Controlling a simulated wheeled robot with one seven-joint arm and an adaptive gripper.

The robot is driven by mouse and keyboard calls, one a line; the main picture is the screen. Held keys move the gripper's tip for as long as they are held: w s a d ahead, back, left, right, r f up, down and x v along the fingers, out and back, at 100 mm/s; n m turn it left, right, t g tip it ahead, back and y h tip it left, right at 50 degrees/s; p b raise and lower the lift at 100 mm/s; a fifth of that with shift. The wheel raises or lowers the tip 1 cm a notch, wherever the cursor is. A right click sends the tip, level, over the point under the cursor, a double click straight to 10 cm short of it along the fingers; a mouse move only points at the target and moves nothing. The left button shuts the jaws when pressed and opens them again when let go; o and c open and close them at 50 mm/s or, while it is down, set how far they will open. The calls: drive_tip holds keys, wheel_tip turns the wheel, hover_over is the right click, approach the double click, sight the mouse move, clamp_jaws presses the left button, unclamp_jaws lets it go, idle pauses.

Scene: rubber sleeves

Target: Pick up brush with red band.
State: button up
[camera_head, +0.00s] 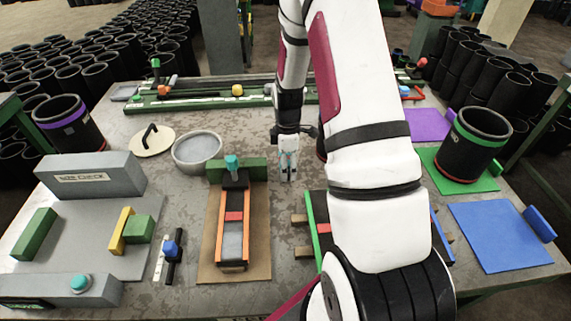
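I cannot make out a brush with a red band; my arm hides part of the table's middle and right. A small red block (234,216) shows across an orange-edged fixture (222,240), but it does not look like a brush. My gripper (288,176) points down over the middle of the table, right of the grey bowl (197,149). Its fingers look close together, with pale teal between or on them. I cannot tell whether they are shut or hold anything. A dark piece beside my arm is mostly hidden.
A purple-banded sleeve (68,122) stands at left and a green-banded sleeve (474,142) on a green mat (432,160) at right. A grey size-check block (91,175) is at left. A long green fixture (200,101) lies at the back.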

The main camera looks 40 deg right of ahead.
drive_tip(key=c, duration=0.7)
drive_tip(key=shift+o, duration=0.2)
wheel_tip(320, 180, up, 10)
drive_tip(key=shift+r, duration=0.1)
drive_tip(key=o, duration=0.8)
drive_tip(key=c, duration=0.5)
